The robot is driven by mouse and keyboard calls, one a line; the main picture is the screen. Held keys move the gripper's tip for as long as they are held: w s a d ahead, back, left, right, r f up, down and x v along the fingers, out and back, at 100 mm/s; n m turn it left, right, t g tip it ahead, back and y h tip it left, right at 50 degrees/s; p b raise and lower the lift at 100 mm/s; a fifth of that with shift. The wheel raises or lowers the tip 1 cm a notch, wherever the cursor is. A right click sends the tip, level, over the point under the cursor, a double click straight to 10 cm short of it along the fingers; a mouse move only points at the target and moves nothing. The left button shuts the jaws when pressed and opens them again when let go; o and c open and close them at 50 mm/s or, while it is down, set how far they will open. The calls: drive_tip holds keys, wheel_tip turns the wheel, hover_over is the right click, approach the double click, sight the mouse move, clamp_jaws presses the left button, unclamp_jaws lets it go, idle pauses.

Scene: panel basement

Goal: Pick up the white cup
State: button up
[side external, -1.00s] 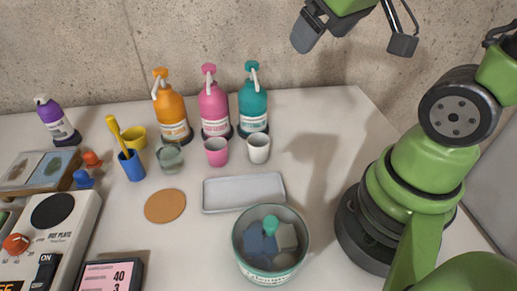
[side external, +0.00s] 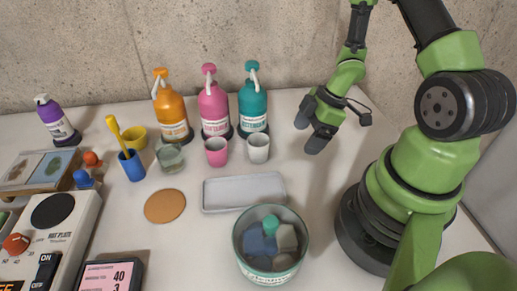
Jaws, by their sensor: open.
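The white cup (side external: 259,149) stands upright on the table, in front of the teal pump bottle (side external: 253,104) and just right of the pink cup (side external: 216,151). My gripper (side external: 309,128) is open and empty. It hangs above the table to the right of the white cup, a little higher in the picture and apart from it, with its fingers pointing down and to the left. The whole front of the white cup is in plain view.
A shallow grey tray (side external: 244,208) lies in front of the cups, with a round bucket (side external: 270,277) nearer the camera. An orange bottle (side external: 170,112) and a pink bottle (side external: 213,110) stand behind. A glass (side external: 170,160) is to the left. The table right of the tray is clear.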

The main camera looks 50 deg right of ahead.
sight(250, 156)
drive_tip(key=w+a, duration=0.5)
drive_tip(key=shift+w+a, duration=1.35)
drive_tip(key=shift+a, duration=0.05)
drive_tip(key=shift+x, duration=1.05)
drive_tip(key=shift+w+f, duration=0.15)
drive_tip(key=shift+f, duration=0.25)
drive_tip(key=c, duration=1)
